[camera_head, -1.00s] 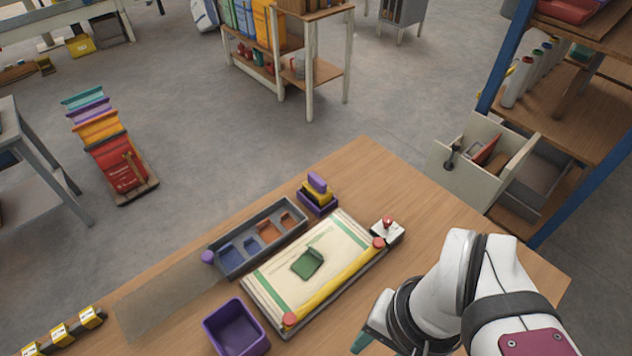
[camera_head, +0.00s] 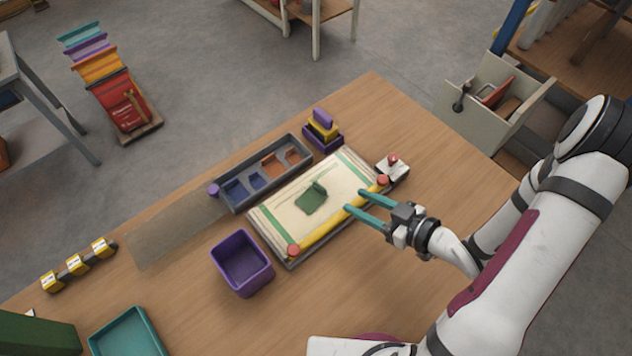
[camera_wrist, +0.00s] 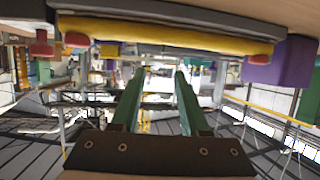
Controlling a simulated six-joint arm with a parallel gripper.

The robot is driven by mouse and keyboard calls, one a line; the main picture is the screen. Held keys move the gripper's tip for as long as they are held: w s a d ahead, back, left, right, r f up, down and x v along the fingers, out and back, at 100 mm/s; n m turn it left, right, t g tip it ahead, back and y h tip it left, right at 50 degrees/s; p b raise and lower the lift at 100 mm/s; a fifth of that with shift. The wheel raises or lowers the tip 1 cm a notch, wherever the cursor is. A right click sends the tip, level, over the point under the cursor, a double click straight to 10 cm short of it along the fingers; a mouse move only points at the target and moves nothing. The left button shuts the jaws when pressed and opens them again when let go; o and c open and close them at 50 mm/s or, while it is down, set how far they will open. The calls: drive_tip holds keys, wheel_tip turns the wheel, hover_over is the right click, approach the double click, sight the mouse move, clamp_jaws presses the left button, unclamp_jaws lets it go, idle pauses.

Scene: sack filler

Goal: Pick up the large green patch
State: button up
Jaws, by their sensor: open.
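The large green patch (camera_head: 311,198) lies on the pale, green-striped sack (camera_head: 287,222) on the board at the table's middle. A part of the patch at its upper right looks raised. My gripper (camera_head: 361,201) is open and empty, its two teal fingers pointing left over the board's right side, near the yellow bar (camera_head: 335,222). The patch is to the left of the fingertips, apart from them. In the wrist view the green fingers (camera_wrist: 156,75) are spread with nothing between them, and the yellow bar (camera_wrist: 165,35) crosses above; the patch does not show there.
A grey tray (camera_head: 244,205) with blue and orange pieces lies behind the board. A purple bin (camera_head: 241,264) stands left of it. A white box with a red knob (camera_head: 392,166) sits at the board's right corner. A teal tray (camera_head: 127,335) is at front left.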

sight(319, 184)
drive_tip(key=x, duration=1.2)
drive_tip(key=shift+s+a, duration=0.15)
drive_tip(key=shift+a, duration=0.25)
clamp_jaws()
